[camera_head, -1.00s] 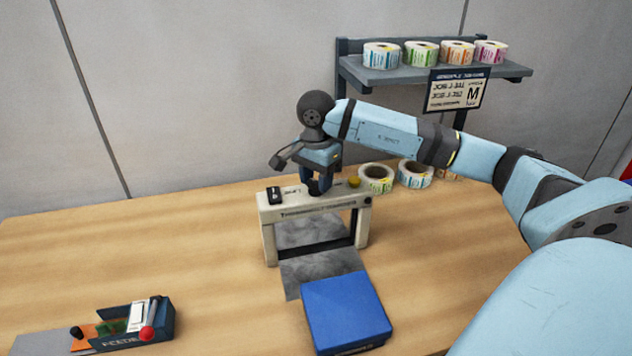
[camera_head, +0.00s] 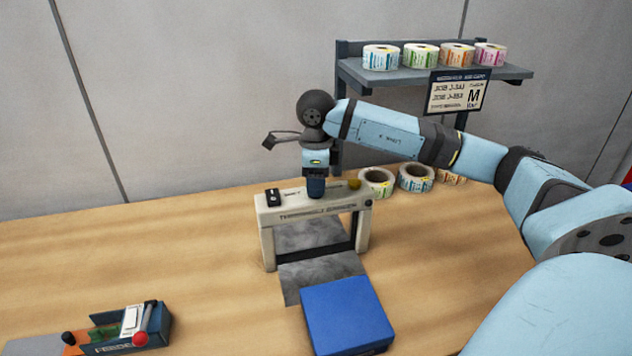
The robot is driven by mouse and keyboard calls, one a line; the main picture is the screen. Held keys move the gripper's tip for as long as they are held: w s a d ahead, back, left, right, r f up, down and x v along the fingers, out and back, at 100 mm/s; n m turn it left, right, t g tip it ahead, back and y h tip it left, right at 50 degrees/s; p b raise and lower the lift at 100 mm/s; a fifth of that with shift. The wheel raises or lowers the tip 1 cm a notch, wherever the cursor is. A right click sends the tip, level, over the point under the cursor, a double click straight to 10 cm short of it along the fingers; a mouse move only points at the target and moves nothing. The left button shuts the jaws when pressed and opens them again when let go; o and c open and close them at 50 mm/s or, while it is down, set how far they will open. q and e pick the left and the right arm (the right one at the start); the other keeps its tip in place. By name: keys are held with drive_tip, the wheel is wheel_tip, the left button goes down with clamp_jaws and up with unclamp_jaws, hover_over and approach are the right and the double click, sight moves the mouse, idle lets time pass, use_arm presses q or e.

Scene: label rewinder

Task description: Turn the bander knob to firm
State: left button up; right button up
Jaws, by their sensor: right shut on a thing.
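The bander (camera_head: 290,214) is a cream arch-shaped machine standing on the wooden table. A black switch block (camera_head: 273,198) sits at the left of its top and a yellow button (camera_head: 354,184) at the right. My right gripper (camera_head: 316,194) points straight down onto the middle of the bander's top, with its fingers shut. The knob is hidden behind the fingers, and its setting cannot be read. My left gripper is not in view.
A blue box (camera_head: 346,315) lies in front of the bander on a grey plate (camera_head: 292,287). Label rolls (camera_head: 376,182) stand behind it at right; a shelf (camera_head: 432,76) holds several more. A feeder unit (camera_head: 132,329) is at front left.

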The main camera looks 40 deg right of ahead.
drive_tip(key=m, duration=0.4)
drive_tip(key=shift+m, duration=2.2)
drive_tip(key=o, duration=0.9)
drive_tip(key=shift+r, duration=0.1)
wheel_tip(320, 180, up, 14)
drive_tip(key=shift+f, duration=0.1)
drive_tip(key=shift+p, duration=0.3)
